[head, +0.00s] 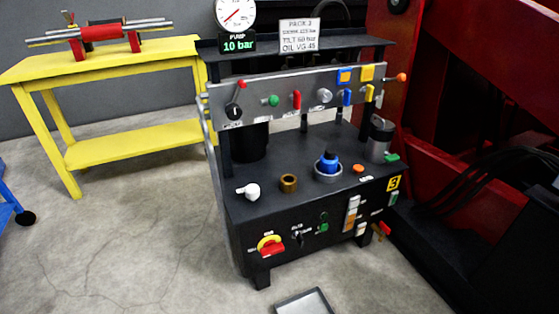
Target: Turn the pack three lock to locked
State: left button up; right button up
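The hydraulic power pack (330,225) is a black bench-like unit with a yellow "3" plate (393,183) on its front right. Its sign (300,36) reads PACK 3. On the front face are a red rotary handle on a yellow disc (270,245), and a small dark switch (297,237) beside it with a green button (323,227). Their labels are too small to read, so I cannot tell which one is the lock or its position. Neither of my grippers is in view.
A yellow table (105,60) stands at the left with a red-and-steel cylinder on it. Red machinery (465,90) and black hoses crowd the right. A shallow tray (304,304) lies on the floor in front. The pump gauge display (238,44) reads 10 bar. Floor at front left is clear.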

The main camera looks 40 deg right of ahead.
aim_at(298, 236)
jog(key=z, duration=1.35)
jog(key=i+j+u, duration=0.25)
jog(key=u, duration=0.15)
jog(key=i+j+u, duration=0.15)
jog(key=i+u, duration=0.2)
jog(key=k, duration=0.05)
